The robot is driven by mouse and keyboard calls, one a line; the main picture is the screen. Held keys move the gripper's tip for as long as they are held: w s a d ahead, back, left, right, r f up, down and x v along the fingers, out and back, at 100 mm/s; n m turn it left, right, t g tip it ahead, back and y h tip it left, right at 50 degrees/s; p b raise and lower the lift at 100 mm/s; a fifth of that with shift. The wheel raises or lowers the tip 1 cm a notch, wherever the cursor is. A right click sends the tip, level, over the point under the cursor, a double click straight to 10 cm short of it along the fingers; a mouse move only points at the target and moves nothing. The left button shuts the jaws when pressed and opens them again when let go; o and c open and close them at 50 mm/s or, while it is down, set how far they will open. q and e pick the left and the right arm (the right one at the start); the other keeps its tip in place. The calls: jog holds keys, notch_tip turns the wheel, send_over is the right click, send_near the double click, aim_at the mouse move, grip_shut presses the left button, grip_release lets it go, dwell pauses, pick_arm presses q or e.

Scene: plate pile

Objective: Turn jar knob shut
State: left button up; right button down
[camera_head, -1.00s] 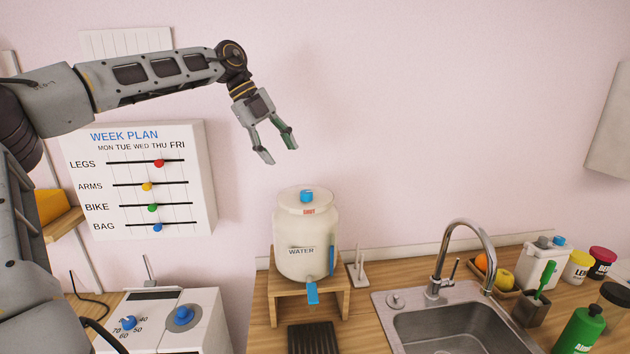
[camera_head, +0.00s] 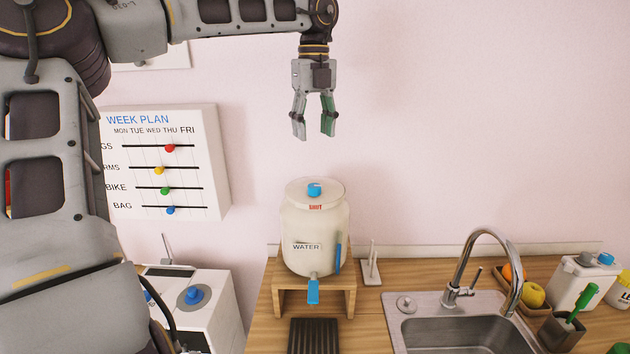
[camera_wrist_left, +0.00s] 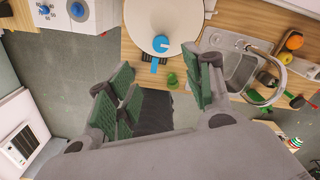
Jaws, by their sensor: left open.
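The white water jar (camera_head: 312,225) stands upright on a small wooden stand (camera_head: 352,295) on the counter. A blue knob (camera_head: 314,189) sits on its lid, with red lettering just in front of it. A blue tap (camera_head: 313,290) is low on the jar's front. My left gripper (camera_head: 313,136) points down above the lid, open and empty, apart from the knob. In the left wrist view the knob (camera_wrist_left: 161,44) shows on the round lid, beyond the open green-padded fingers (camera_wrist_left: 165,100). My right gripper is in neither view.
A sink (camera_head: 450,335) with a curved faucet (camera_head: 480,240) is right of the jar. A dark slatted mat (camera_head: 314,335) lies in front of the stand. A white peg holder (camera_head: 371,266) stands close right of the jar. The week plan board (camera_head: 205,150) hangs on the wall at left.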

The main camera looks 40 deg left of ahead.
pick_arm(q)
jog(key=shift+f, duration=0.1)
jog(key=p, duration=0.2)
send_near(314, 186)
notch_tip(314, 186, down, 7)
jog(key=shift+r, duration=0.1)
jog(key=shift+w+f, duration=0.1)
jog(key=shift+f, duration=0.85)
jog(key=c, duration=1)
